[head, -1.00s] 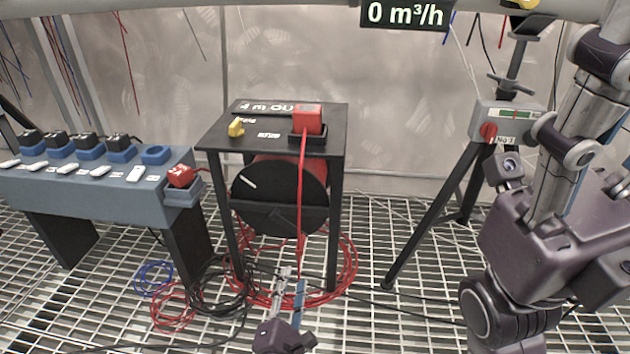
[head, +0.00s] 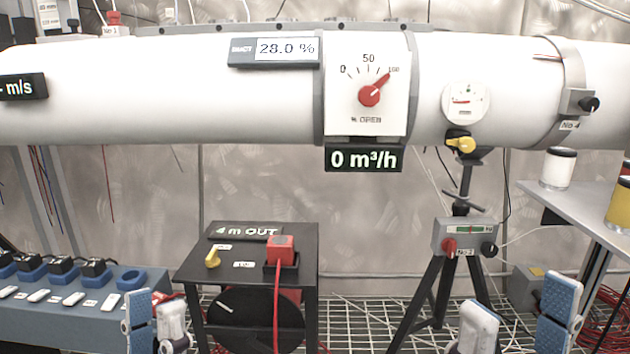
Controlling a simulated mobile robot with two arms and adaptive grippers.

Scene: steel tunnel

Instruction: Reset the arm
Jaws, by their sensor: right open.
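My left gripper (head: 156,325) is at the bottom left, in front of the blue-grey socket bench and the black cable-reel stand. Its two fingertips stand close together with nothing seen between them; how far apart they are is unclear. My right gripper (head: 516,328) is at the bottom right, in front of the tripod's right side. Its fingers are wide apart and empty. Only the finger ends of both grippers show; the arms behind them are below the picture edge.
A white duct (head: 230,90) with a red-knobbed dial (head: 369,95) crosses the top. The cable-reel stand (head: 190,262) holds a red plug (head: 281,249). The socket bench (head: 110,305) is at left. A tripod (head: 428,300) and a shelf (head: 590,207) with jars (head: 558,168) are at right.

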